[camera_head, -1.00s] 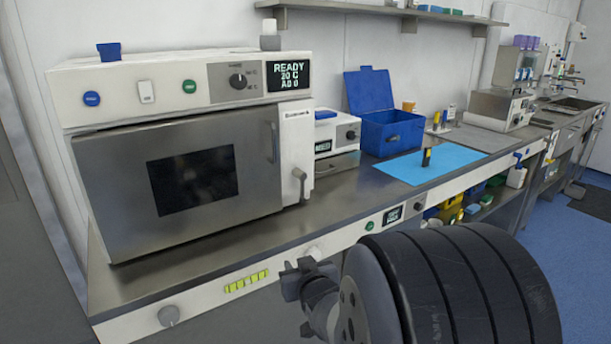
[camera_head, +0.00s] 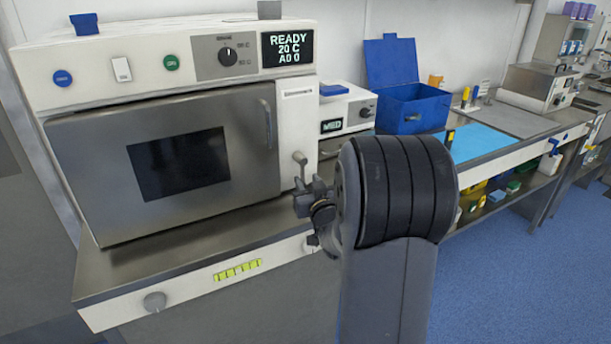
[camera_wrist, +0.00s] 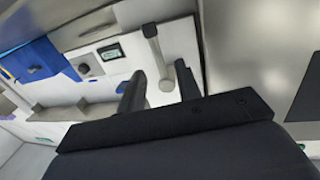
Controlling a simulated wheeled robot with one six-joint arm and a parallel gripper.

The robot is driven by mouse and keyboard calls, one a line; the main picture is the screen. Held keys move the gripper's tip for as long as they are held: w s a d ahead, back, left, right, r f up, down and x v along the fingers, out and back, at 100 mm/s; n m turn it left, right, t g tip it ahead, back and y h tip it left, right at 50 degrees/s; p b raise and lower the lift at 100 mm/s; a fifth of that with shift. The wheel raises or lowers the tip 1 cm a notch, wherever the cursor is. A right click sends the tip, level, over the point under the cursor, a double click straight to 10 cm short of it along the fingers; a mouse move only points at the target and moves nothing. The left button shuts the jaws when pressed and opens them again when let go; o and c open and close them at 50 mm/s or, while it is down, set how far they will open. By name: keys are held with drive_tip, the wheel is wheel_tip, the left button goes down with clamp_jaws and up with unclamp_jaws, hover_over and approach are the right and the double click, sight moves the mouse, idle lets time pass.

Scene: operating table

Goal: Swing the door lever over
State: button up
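The steel autoclave door (camera_head: 185,165) is shut, with a dark window and a vertical handle at its right. The grey door lever (camera_head: 300,166) is on the white panel right of the door, its round knob uppermost in the head view. In the wrist view the lever (camera_wrist: 152,46) reaches toward the gap between my fingers. My gripper (camera_head: 308,198) is just in front of and below the lever in the head view. Its two dark fingers (camera_wrist: 159,85) are apart in the wrist view, with nothing clamped. I cannot tell whether a finger touches the lever.
A small white device (camera_head: 345,112) stands right of the autoclave, then an open blue box (camera_head: 415,112) and a blue mat (camera_head: 478,143). Blue floor (camera_head: 520,290) is open at right.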

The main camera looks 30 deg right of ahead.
drive_tip(key=shift+w+d, duration=0.15)
drive_tip(key=shift+w, duration=0.55)
drive_tip(key=shift+w+d, duration=0.1)
drive_tip(key=shift+w, duration=0.55)
drive_tip(key=shift+c, duration=0.2)
clamp_jaws()
